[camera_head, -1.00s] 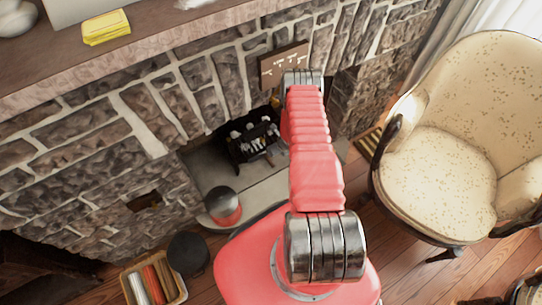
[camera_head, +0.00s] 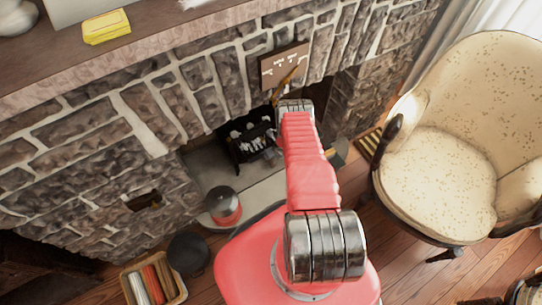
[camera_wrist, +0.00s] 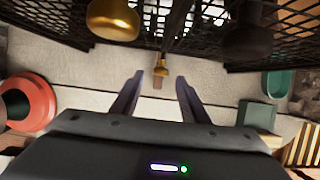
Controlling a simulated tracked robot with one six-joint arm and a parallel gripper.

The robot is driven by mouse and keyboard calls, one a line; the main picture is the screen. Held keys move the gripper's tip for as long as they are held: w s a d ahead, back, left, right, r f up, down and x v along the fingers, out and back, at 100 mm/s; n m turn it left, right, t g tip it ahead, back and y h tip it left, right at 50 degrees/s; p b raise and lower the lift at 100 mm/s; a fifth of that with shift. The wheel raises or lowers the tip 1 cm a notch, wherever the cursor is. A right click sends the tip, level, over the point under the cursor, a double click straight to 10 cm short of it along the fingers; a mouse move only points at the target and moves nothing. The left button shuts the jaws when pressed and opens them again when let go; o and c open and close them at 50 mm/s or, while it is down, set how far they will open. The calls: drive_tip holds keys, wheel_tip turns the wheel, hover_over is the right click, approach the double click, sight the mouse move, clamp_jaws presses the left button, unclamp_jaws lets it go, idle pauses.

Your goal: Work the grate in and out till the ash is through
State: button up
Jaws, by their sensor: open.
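The black fire basket (camera_head: 240,153) stands in the stone fireplace with pale lumps in it. In the wrist view its black mesh (camera_wrist: 65,22) fills the top. A small brass knob (camera_wrist: 161,71) on a thin stem hangs below the mesh, between and just beyond my fingertips. My gripper (camera_wrist: 160,75) is open, a finger on each side of the knob's line, with nothing held. A larger brass knob (camera_wrist: 113,20) and a dark knob (camera_wrist: 245,38) are higher up. I cannot tell which knob belongs to the grate. My arm hides my gripper in the head view.
A red-and-black round pot (camera_head: 223,206) stands on the pale hearth, left of the basket. Green containers (camera_wrist: 281,82) lie right in the wrist view. A small board (camera_head: 284,65) is on the stone wall. A cream armchair (camera_head: 440,185) stands at right.

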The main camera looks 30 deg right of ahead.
drive_tip(key=shift+x, duration=2.05)
drive_tip(key=shift+d+f, duration=0.1)
drive_tip(key=shift+c, duration=0.5)
clamp_jaws()
